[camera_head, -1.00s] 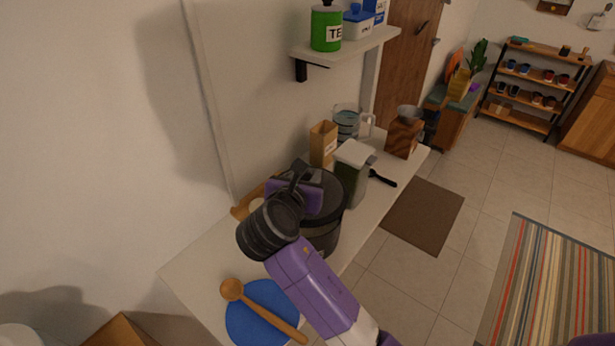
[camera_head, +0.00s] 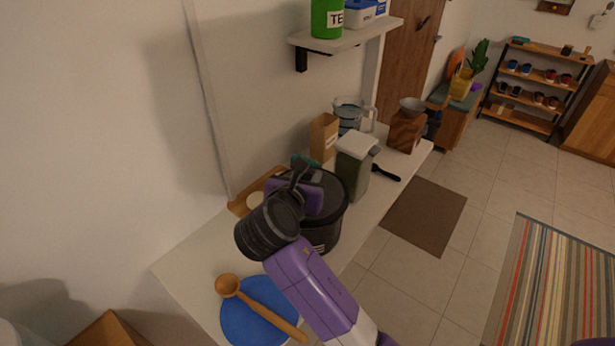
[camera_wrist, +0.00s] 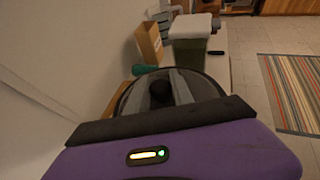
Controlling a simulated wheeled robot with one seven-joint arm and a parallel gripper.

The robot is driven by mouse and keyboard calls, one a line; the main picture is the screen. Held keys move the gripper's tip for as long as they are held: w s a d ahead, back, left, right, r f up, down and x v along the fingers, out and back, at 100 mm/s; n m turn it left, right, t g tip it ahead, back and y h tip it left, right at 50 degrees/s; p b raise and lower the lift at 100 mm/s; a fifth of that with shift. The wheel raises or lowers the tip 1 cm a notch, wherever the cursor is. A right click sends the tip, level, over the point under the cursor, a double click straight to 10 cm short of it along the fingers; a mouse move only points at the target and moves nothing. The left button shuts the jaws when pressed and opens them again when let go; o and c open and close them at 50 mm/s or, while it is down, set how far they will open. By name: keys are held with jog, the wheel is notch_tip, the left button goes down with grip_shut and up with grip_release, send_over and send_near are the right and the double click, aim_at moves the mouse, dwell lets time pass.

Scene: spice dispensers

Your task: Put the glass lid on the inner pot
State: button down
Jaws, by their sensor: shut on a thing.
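My gripper (camera_wrist: 163,88) is shut on the dark knob (camera_wrist: 160,92) of the glass lid in the wrist view. The glass lid (camera_wrist: 124,97) is round with a dark rim and lies under my fingers. In the head view the dark round pot (camera_head: 327,232) stands on the counter, with the lid (camera_head: 338,190) at its top. My gripper (camera_head: 301,178) and wrist cover much of the lid and the pot's near left side. I cannot tell whether the lid rests fully on the inner pot or is slightly above it. The inner pot itself is hidden.
A green container with a white lid (camera_head: 354,172) stands close right of the pot. A paper carton (camera_head: 322,137) is behind. A blue plate (camera_head: 243,325) with a wooden spoon (camera_head: 262,308) lies in front on the counter (camera_head: 190,262). A wooden board (camera_head: 243,205) is left of the pot.

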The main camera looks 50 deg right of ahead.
jog(key=shift+f, duration=0.5)
jog(key=c, duration=1)
grip_release()
jog(key=shift+c, duration=0.2)
jog(key=shift+f, duration=0.1)
jog(key=shift+v, duration=3.9)
